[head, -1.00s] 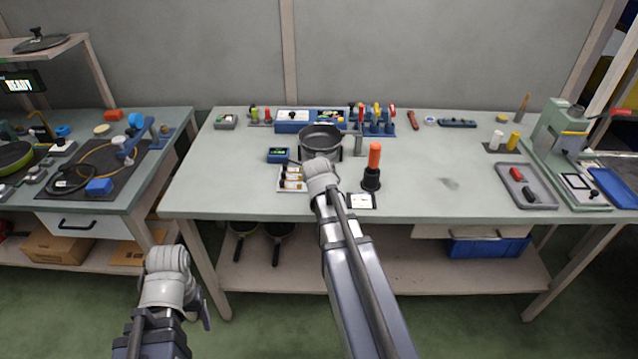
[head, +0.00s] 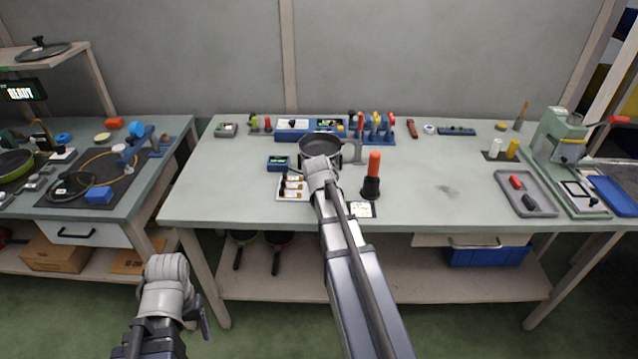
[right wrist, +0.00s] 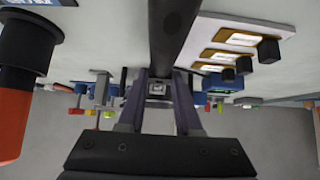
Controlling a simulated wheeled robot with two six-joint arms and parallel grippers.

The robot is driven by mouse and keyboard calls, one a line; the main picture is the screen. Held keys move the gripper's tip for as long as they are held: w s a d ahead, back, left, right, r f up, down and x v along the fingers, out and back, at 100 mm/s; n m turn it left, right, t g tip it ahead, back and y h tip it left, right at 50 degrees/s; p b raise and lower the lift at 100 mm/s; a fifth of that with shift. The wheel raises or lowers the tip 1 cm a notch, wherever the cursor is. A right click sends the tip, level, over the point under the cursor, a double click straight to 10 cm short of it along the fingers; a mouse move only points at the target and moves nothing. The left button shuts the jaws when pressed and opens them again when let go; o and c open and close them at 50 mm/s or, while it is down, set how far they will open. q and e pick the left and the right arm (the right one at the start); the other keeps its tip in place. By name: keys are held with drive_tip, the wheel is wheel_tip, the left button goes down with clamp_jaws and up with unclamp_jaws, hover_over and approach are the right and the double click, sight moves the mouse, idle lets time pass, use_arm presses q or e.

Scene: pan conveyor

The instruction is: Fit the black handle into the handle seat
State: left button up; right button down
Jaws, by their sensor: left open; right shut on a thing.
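The black handle (right wrist: 172,30) is a dark bar in the right wrist view, running up out of the top edge. My right gripper (right wrist: 160,82) is shut on its near end. In the head view my right wrist hides this gripper and the handle. The dark pan (head: 318,143) stands on the bench just beyond my right wrist, which covers part of its near side. The handle seat cannot be made out; the wrist blocks that spot. My left gripper (head: 204,322) is open and empty, low at the left, in front of the bench and away from the pan.
A white card with several brown-and-white pieces (head: 292,188) lies left of my right wrist. An orange-handled tool in a black holder (head: 371,187) stands close to its right. A blue box (head: 278,163) is left of the pan. The bench right of centre (head: 440,170) is clear.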

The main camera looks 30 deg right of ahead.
drive_tip(key=shift+w+d, duration=0.5)
drive_tip(key=shift+w, duration=0.25)
drive_tip(key=shift+w+d, duration=0.45)
drive_tip(key=shift+w, duration=0.3)
drive_tip(key=shift+w+d, duration=0.45)
drive_tip(key=shift+w, duration=0.3)
idle(1.0)
drive_tip(key=c, duration=0.5)
unclamp_jaws()
drive_tip(key=shift+r, duration=0.1)
drive_tip(key=p+v, duration=0.5)
drive_tip(key=v, duration=0.3)
drive_tip(key=shift+p, duration=0.35)
